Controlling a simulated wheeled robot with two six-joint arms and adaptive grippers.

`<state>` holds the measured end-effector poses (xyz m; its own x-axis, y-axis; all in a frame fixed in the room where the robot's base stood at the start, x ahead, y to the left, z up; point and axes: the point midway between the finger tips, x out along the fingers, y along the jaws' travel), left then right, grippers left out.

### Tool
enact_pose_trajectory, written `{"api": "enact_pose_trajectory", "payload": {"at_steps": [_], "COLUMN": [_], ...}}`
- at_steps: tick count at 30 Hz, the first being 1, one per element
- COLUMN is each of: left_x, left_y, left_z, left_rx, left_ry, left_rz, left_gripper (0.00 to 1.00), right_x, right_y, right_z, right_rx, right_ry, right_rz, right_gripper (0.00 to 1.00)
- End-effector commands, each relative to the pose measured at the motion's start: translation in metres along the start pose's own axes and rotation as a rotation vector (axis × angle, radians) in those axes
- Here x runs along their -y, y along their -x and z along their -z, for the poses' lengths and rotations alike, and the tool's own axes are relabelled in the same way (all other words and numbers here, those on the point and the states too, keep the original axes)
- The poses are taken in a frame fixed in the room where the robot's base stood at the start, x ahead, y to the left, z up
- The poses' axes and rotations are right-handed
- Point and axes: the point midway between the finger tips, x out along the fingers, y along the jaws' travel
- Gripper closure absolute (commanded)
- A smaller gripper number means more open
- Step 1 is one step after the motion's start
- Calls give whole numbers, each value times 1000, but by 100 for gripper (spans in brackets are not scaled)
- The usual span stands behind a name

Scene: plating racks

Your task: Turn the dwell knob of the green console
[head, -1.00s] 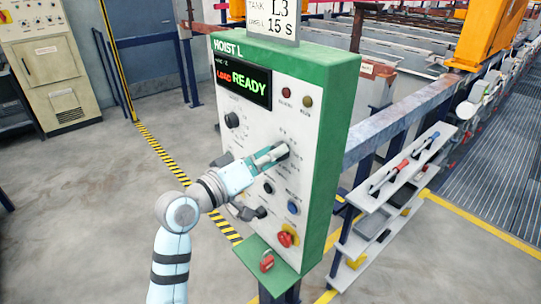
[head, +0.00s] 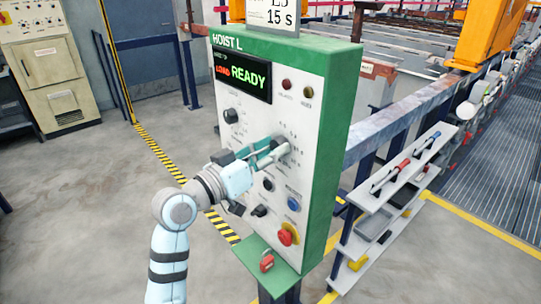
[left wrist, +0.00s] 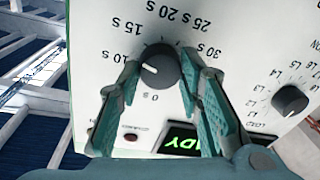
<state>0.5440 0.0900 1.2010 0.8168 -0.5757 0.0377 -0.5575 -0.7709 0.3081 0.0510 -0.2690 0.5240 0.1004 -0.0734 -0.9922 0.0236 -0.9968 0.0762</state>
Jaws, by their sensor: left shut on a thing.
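The green console (head: 327,170) stands upright with a white face marked "HOIST L". Its dwell knob (left wrist: 160,68) is dark grey and round, with a seconds scale around it that appears upside down in the left wrist view. The knob's white pointer line faces left there, near the "10 s" label. My left gripper (head: 277,150) reaches the face from the left and is shut on this knob. Its teal fingers lie on either side of the knob in the left wrist view (left wrist: 160,90). The sign (head: 272,14) above the console reads "15 S". My right gripper is not in view.
Another selector knob (left wrist: 290,100) is beside the dwell knob. A red emergency button (head: 287,235) and a red padlock (head: 267,263) are low on the console. A shelf rack (head: 385,215) with tools stands to the right.

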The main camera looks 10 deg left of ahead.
Motion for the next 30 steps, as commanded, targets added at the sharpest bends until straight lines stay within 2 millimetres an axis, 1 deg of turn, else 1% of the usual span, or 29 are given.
{"api": "enact_pose_trajectory", "payload": {"at_steps": [1, 3, 12, 28, 29, 30], "left_x": [0, 0, 0, 0, 0, 0], "left_y": [0, 0, 0, 0, 0, 0], "left_z": [-1, -1, 0, 0, 1, 0], "left_rx": [-6, -9, -17, -18, -18, -18], "left_ry": [-34, -81, -218, -250, -250, -250], "left_rz": [-2, -5, -14, -16, -16, -16], "left_gripper": [95, 95, 95, 95, 66, 59], "right_x": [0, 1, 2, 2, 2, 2], "right_y": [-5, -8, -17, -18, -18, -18], "right_z": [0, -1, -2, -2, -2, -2], "right_rx": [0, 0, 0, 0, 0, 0], "right_ry": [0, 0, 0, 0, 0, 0], "right_rz": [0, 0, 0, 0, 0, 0], "right_gripper": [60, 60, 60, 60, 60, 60]}}
